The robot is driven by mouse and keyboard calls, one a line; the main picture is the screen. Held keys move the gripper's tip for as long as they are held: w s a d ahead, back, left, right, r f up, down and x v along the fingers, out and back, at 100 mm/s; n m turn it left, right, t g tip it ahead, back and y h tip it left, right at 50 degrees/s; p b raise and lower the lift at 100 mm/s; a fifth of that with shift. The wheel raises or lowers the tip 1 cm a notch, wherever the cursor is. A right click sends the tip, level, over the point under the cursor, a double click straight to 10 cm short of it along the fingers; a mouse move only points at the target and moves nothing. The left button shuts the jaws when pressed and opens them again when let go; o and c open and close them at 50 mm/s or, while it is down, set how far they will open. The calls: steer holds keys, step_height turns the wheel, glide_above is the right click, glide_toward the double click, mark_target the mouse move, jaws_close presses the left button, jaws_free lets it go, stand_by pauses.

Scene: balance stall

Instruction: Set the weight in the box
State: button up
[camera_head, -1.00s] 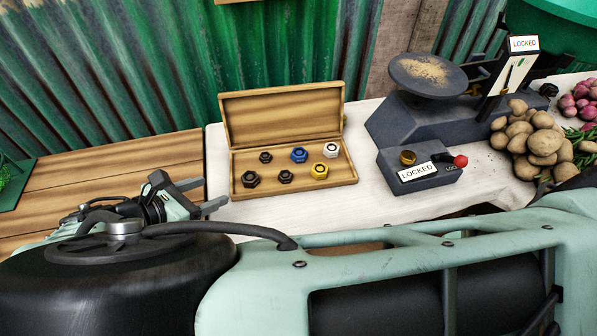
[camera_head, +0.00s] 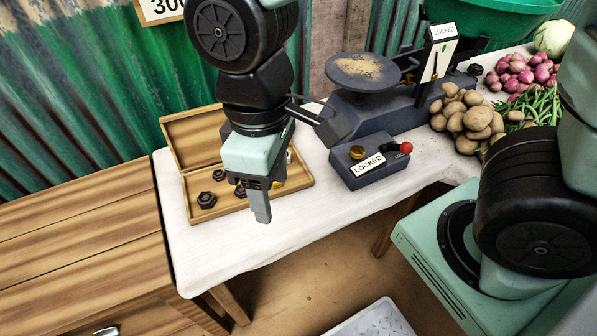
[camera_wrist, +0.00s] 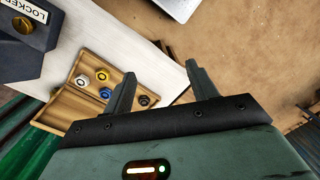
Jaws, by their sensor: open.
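The wooden box (camera_head: 193,139) stands open on the white table, its lid leaning back. Small hex weights sit in it: black ones (camera_head: 207,200), and in the wrist view a blue (camera_wrist: 102,75), a yellow (camera_wrist: 105,93) and a white one (camera_wrist: 82,80). A brass-coloured round piece (camera_head: 357,152) sits on the scale's front block and also shows in the wrist view (camera_wrist: 22,25); I cannot tell whether it is loose. My gripper (camera_wrist: 161,84) is open and empty, above the table near the box. In the head view my arm hides part of the box.
The grey scale (camera_head: 375,110) with a round pan, "LOCKED" signs and a red-knobbed lever (camera_head: 406,147) stands right of the box. Potatoes (camera_head: 467,115), onions (camera_head: 520,72) and green beans lie farther right. A wooden counter (camera_head: 85,225) adjoins on the left. Bare tablecloth shows in front.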

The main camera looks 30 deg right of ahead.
steer(key=s+d+m, duration=0.1)
steer(key=s+d+r+m+t, duration=0.1)
steer(key=s+d, duration=0.1)
steer(key=shift+d, duration=0.25)
step_height(320, 180, up, 3)
steer(key=p, duration=0.2)
steer(key=shift+f+p, duration=0.15)
steer(key=shift+p, duration=0.25)
stand_by(0.5)
